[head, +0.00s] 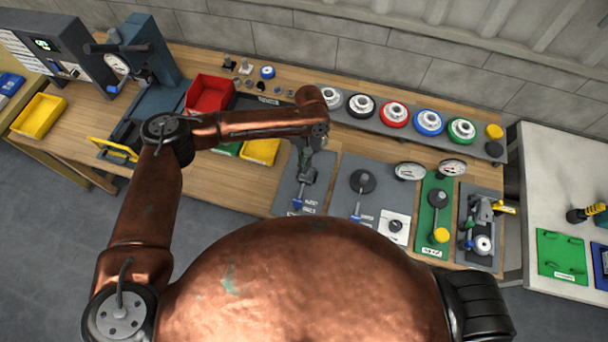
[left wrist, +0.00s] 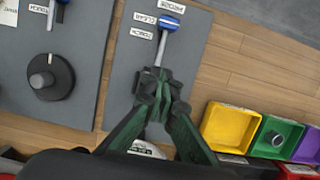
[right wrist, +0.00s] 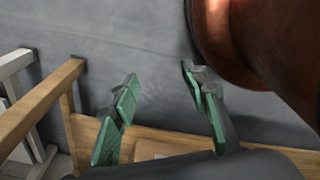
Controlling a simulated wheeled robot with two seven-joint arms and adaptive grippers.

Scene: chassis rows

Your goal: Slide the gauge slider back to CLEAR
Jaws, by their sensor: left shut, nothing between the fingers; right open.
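The gauge panel (head: 283,205) is a grey plate on the bench. Its blue slider knob (left wrist: 169,23) is at the end of a thin metal rod in the left wrist view and also shows in the head view (head: 297,204). The knob sits about level with the CLEAR label (left wrist: 145,18), with the TOUCH label (left wrist: 141,33) just nearer my gripper. My left gripper (left wrist: 160,85) is shut and empty above the panel, over the rod's other end. Whether it touches the rod I cannot tell. A round part behind the fingers is mostly hidden. My right gripper (right wrist: 162,88) is open and empty, away from the panel.
A neighbouring grey panel has a black round knob (left wrist: 48,77). Yellow (left wrist: 230,127) and green (left wrist: 272,138) bins stand beside the gauge panel, with bare wood between. Several coloured discs line the rear rack (head: 345,116). A wooden rail (right wrist: 42,103) is near my right gripper.

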